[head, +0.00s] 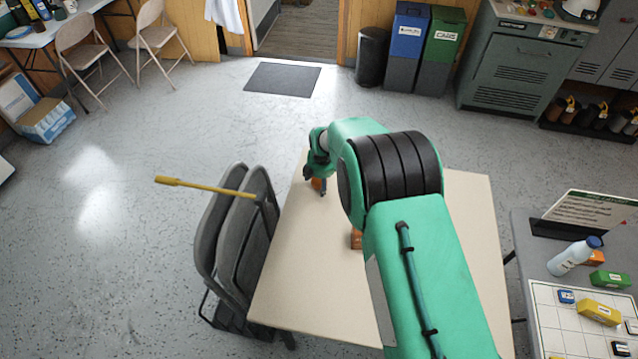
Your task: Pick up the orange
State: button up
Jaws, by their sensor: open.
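My gripper (315,182) is open at the far left part of the beige table (285,285), pointing down close to the tabletop. A small orange thing (318,184), likely the orange, shows at the fingers, partly hidden by them. I cannot tell whether the fingers touch it. A brown-orange block-like object (356,238) sits nearer on the same table, partly covered by my arm.
Folded grey chairs (240,235) with a yellow-handled stick (205,187) across them stand against the table's left side. At right, a grey table (520,235) bears a bottle (574,256), a sign (590,212) and coloured blocks.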

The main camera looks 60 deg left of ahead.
jog(key=shift+c, duration=0.3)
jog(key=c, duration=1.3)
jog(key=shift+r, duration=0.1)
jog(key=shift+p+v, duration=0.3)
jog(key=shift+v, duration=0.55)
notch_tip(320, 180, up, 2)
jog(key=shift+a+r+p, duration=0.1)
jog(key=shift+a+p, duration=0.05)
jog(key=shift+p, duration=0.15)
jog(key=s+d, duration=0.2)
jog(key=d, duration=0.2)
jog(key=s+d+p, duration=0.1)
jog(key=s+d, duration=0.1)
jog(key=d, duration=0.3)
jog(key=s+d+r+p, duration=0.1)
jog(key=s+d, duration=0.1)
jog(key=d, duration=0.3)
jog(key=shift+s+d, duration=0.2)
jog(key=shift+s, duration=0.1)
